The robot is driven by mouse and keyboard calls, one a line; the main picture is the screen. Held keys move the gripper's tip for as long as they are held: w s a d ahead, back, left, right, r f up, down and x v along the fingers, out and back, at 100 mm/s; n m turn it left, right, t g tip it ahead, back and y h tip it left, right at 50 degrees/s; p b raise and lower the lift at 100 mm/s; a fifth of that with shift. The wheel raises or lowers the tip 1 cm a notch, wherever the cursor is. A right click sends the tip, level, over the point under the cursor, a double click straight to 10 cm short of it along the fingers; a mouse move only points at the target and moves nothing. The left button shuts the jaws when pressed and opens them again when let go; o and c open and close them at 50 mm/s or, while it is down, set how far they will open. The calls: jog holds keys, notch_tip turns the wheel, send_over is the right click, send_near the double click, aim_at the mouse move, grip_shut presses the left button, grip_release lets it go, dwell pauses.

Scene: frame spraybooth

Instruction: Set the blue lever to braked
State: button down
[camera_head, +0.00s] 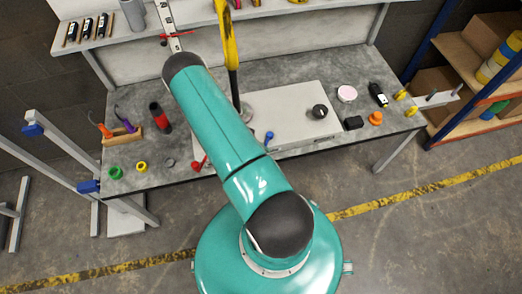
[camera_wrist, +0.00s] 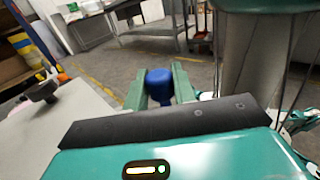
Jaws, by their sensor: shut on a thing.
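The blue lever (camera_head: 269,135) stands at the front edge of the pale panel (camera_head: 290,108) on the bench, just right of my arm in the head view. In the wrist view its rounded blue knob (camera_wrist: 159,78) sits between the two green fingers of my gripper (camera_wrist: 159,92), which is shut on it. The lever's lower part is hidden by the gripper body in the wrist view. My teal arm hides the gripper in the head view. Which marked position the lever is in cannot be read.
A red lever (camera_head: 199,163) stands left of my arm at the bench front. A black knob (camera_head: 320,111) is on the panel's right side, also in the wrist view (camera_wrist: 42,90). Small loose items lie at both bench ends.

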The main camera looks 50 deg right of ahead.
jog(key=shift+w, duration=0.15)
jog(key=c, duration=1.2)
grip_release()
jog(key=shift+o, duration=0.2)
jog(key=w, duration=0.4)
jog(key=w+a, duration=0.1)
jog(key=w, duration=0.8)
jog(key=shift+a, duration=0.25)
jog(key=shift+w, duration=0.3)
